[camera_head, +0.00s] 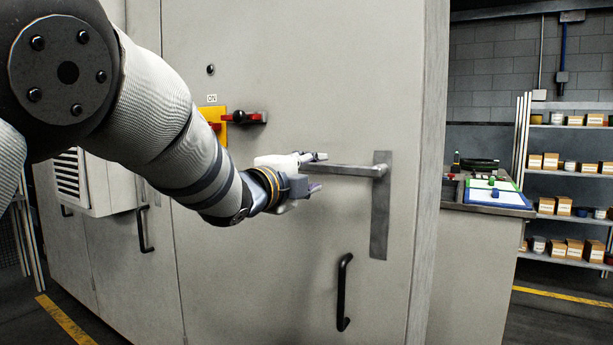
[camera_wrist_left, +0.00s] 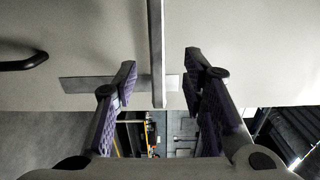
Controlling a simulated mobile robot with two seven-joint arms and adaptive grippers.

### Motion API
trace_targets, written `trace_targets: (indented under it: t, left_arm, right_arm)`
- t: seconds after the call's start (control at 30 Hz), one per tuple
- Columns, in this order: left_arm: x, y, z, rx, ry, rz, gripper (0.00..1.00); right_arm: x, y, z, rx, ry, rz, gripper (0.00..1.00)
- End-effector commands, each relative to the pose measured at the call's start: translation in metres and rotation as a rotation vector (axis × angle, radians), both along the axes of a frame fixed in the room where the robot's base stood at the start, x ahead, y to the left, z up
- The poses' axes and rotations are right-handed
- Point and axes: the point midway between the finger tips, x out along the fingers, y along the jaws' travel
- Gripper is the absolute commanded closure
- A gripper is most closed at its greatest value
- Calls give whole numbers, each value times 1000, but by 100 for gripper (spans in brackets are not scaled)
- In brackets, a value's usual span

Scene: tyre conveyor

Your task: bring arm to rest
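My left arm comes in from the left in the head view and reaches to a grey cabinet door (camera_head: 285,260). My left gripper (camera_head: 318,172) is at the free end of the door's metal lever handle (camera_head: 350,170), which lies level from its upright back plate (camera_head: 380,225). In the left wrist view, my left gripper (camera_wrist_left: 159,82) is open, with one finger on each side of the lever (camera_wrist_left: 156,45). Gaps show between the lever and both fingers, so it is not gripped. My right gripper is not in view.
A black pull handle (camera_head: 343,292) is lower on the door. A red and black rotary switch (camera_head: 243,117) on a yellow plate is behind my forearm. At right are a workbench (camera_head: 485,200) with coloured trays and shelves (camera_head: 565,215) of boxes. Floor shows between bench and shelves.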

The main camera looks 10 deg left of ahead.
Motion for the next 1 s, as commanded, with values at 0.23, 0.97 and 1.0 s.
trace_targets:
  t: [0.23,0.97,1.0]
  left_arm:
    - [-24,7,-1,0,1,0,62]
    - [-139,67,-349,-572,814,392,62]
    - [-166,72,-379,-624,892,458,62]
  right_arm:
    - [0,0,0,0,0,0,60]
    - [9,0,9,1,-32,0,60]
    - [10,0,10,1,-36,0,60]
